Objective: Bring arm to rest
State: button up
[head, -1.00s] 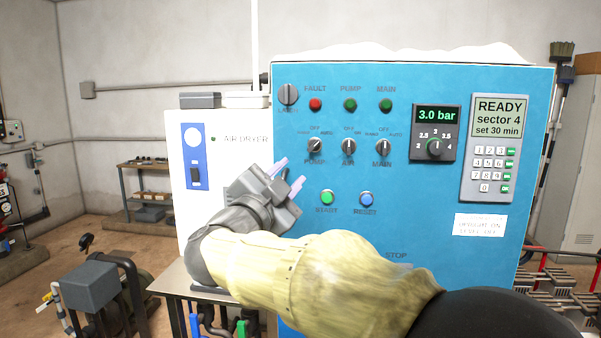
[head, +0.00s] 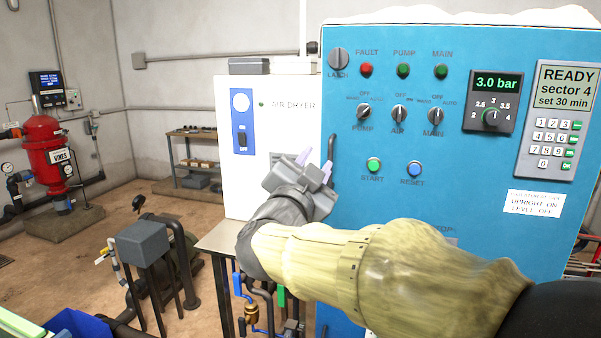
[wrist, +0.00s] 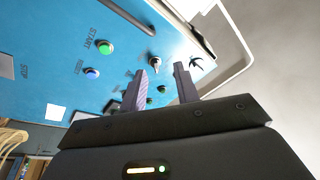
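My gripper (head: 316,167) is raised in front of the left edge of the blue control cabinet (head: 440,165), left of the green START button (head: 374,165). In the wrist view its two fingers (wrist: 160,88) stand apart with nothing between them. The blue RESET button (head: 414,169) is right of START. My arm reaches in from the lower right and covers the lower part of the cabinet. The cabinet's display reads "READY sector 4 set 30 min" and the pressure dial (head: 490,103) reads 3.0 bar.
The white air dryer (head: 265,165) stands left of the cabinet, behind my gripper. A small table (head: 222,238) with pipes and valves below is under my gripper. A grey box on legs (head: 142,244) and a red tank (head: 47,155) stand at left. Some floor between them is clear.

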notch_tip(320, 180, down, 22)
jog(key=d+n+g+y+p, duration=0.1)
jog(key=d+n+g+y, duration=0.2)
jog(key=n+g+y, duration=0.55)
jog(key=s+d+f+n+g, duration=0.1)
jog(key=s+d+f+g, duration=0.1)
jog(key=s+f, duration=0.3)
jog(key=s+d+f+n+g+p, duration=0.1)
jog(key=s+d+f+g, duration=0.2)
jog(key=s+f, duration=0.2)
jog(key=s+d+f+n+g, duration=0.1)
jog(key=s+d+f+g, duration=0.2)
jog(key=s, duration=0.6)
notch_tip(320, 180, down, 2)
jog(key=shift+d+f+h, duration=0.2)
jog(key=shift+d+h, duration=0.15)
jog(key=shift+h, duration=0.1)
jog(key=shift+w+g, duration=0.15)
jog(key=shift+g, duration=0.1)
